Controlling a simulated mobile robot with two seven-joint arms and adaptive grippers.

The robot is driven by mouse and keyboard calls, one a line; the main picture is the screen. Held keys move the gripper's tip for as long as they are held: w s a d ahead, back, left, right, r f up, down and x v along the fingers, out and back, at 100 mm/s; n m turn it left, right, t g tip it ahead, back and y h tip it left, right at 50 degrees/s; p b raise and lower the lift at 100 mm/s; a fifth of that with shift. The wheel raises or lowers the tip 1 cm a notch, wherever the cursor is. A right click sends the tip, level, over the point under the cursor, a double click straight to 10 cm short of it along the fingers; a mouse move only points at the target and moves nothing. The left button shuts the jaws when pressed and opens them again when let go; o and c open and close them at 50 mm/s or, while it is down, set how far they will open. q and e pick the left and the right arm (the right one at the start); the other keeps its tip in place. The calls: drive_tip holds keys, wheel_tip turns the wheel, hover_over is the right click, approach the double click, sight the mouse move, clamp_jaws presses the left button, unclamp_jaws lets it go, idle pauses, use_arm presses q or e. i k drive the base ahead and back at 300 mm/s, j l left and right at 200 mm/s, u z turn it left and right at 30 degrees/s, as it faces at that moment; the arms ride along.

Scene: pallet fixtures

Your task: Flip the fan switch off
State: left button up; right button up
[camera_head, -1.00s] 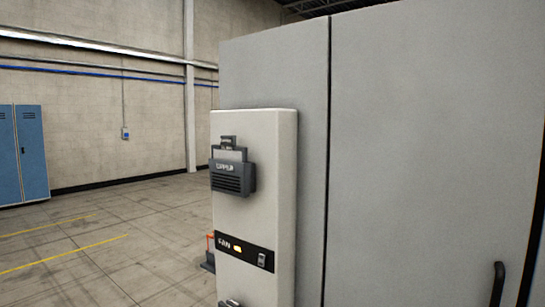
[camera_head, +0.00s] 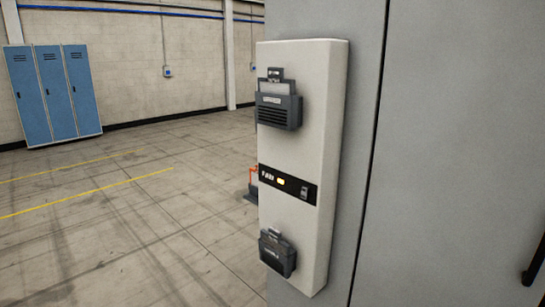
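The fan switch (camera_head: 304,193) is a small rocker at the right end of a black strip labelled FAN (camera_head: 266,176). A yellow-orange light (camera_head: 281,181) glows between the label and the switch. The strip crosses the middle of a tall pale panel (camera_head: 318,120) on the side of a grey cabinet. The rocker is too small to tell which way it is tipped. Neither of my grippers shows in the head view.
Dark grey units sit on the panel above (camera_head: 279,112) and below (camera_head: 278,256) the strip. The grey cabinet (camera_head: 450,130) fills the right side, with a black handle (camera_head: 537,262). Open floor (camera_head: 150,240) lies left, with blue lockers (camera_head: 54,95) by the wall.

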sight(304, 193)
drive_tip(key=k+j+z, duration=0.1)
drive_tip(key=j+z, duration=0.4)
drive_tip(key=k+j+z, duration=0.15)
drive_tip(key=j+z, duration=0.2)
drive_tip(key=z, duration=0.15)
drive_tip(key=k+j+z, duration=0.25)
drive_tip(key=z, duration=0.25)
